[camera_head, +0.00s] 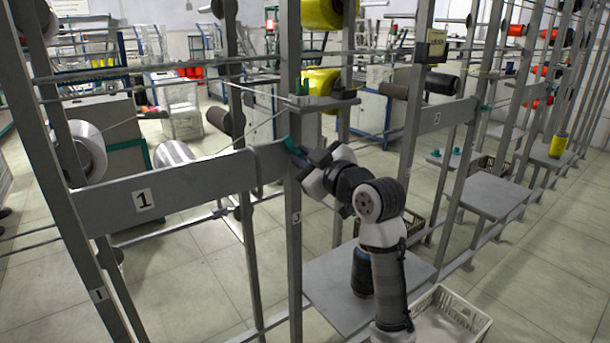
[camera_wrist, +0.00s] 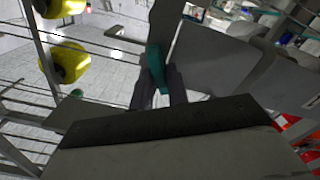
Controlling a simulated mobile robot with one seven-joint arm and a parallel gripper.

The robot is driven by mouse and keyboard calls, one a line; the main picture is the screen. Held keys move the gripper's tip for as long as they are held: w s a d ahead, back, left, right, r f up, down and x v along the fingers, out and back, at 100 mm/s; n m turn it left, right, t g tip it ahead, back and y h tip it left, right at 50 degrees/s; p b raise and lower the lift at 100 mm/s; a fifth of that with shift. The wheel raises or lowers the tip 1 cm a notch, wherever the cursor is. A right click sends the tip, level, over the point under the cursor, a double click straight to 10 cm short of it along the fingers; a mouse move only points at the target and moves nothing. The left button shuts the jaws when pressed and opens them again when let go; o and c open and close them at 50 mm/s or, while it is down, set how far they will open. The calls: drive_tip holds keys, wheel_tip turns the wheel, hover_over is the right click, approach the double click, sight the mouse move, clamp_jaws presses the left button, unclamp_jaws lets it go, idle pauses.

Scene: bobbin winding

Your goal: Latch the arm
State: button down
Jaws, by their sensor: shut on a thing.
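My gripper (camera_head: 298,156) is at the grey upright post marked 3, at the right end of the grey panel (camera_head: 180,185) marked 1. A small teal piece (camera_head: 290,145) shows at its fingertips. In the wrist view my gripper (camera_wrist: 158,88) has its two dark fingers closed around this teal piece (camera_wrist: 154,62). A grey flat bar (camera_wrist: 167,28) rises just beyond the teal piece; I cannot tell whether they are joined. No part is clearly identifiable as the latch, and the contact area is partly hidden by the fingers.
A pale crate (camera_head: 440,318) stands at the lower right. Posts and rails surround the arm closely.

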drive_tip(key=n+b, duration=0.3)
drive_tip(key=n, duration=0.1)
drive_tip(key=f+n+b, duration=0.1)
drive_tip(key=n+b, duration=0.6)
drive_tip(key=n, duration=0.1)
drive_tip(key=shift+s+a+f, duration=0.3)
drive_tip(key=shift+a+f, duration=0.1)
drive_tip(key=shift+b, duration=0.3)
drive_tip(key=c, duration=1.4)
unclamp_jaws()
drive_tip(key=shift+c, duration=0.2)
drive_tip(key=shift+s+d, duration=0.1)
drive_tip(key=b+v, duration=0.1)
drive_tip(key=v, duration=1.2)
drive_tip(key=shift+s, duration=0.25)
drive_tip(key=shift+d, duration=0.15)
